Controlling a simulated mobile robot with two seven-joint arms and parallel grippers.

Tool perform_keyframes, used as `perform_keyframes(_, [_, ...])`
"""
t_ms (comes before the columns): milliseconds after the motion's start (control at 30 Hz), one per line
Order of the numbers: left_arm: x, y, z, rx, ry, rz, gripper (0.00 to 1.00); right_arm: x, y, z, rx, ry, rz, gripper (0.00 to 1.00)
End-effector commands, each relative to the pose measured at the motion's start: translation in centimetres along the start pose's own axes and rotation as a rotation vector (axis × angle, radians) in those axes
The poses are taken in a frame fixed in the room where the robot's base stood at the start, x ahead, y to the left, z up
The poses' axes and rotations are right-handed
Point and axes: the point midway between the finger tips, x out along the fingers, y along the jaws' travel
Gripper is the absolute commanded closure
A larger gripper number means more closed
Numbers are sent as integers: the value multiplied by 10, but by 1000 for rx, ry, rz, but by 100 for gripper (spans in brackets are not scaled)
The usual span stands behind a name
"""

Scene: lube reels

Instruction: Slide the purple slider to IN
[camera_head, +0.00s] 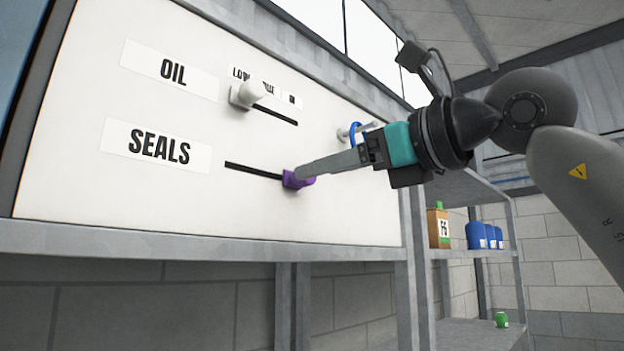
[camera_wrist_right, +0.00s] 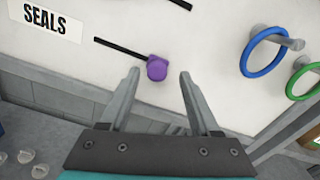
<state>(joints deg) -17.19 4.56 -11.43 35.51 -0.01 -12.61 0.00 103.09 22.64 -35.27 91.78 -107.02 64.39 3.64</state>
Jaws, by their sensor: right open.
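The purple slider (camera_head: 297,179) sits at the right end of the visible dark slot (camera_head: 250,170) beside the SEALS label (camera_head: 158,148) on the white panel. In the right wrist view the purple slider (camera_wrist_right: 157,68) lies between and just beyond the fingertips, nearer the left one. My right gripper (camera_head: 301,173) reaches in from the right with its fingers at the slider. It is open in the right wrist view (camera_wrist_right: 159,72), and I cannot tell whether a finger touches the slider. No IN marking is readable at this slot. My left gripper is out of view.
A white slider knob (camera_head: 247,95) sits on the OIL slot above. Blue (camera_wrist_right: 264,52) and green (camera_wrist_right: 303,80) rings hang on pegs to the right. A shelf right of the panel holds a box (camera_head: 438,228) and several blue containers (camera_head: 477,236).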

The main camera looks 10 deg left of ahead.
Motion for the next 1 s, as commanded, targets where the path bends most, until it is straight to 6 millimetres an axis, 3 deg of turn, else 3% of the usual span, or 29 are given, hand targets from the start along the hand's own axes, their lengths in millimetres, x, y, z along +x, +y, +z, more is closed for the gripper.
perform_keyframes(200, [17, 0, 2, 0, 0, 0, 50, -56, 0, -2, -2, -2, -5, 37])
perform_keyframes(433, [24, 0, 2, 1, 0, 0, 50, -98, 0, -1, 0, -2, -3, 37])
perform_keyframes(633, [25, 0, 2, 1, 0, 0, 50, -112, 0, 0, -1, 0, -1, 37])
perform_keyframes(1000, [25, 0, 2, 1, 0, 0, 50, -113, 0, 0, 0, 0, -1, 37])
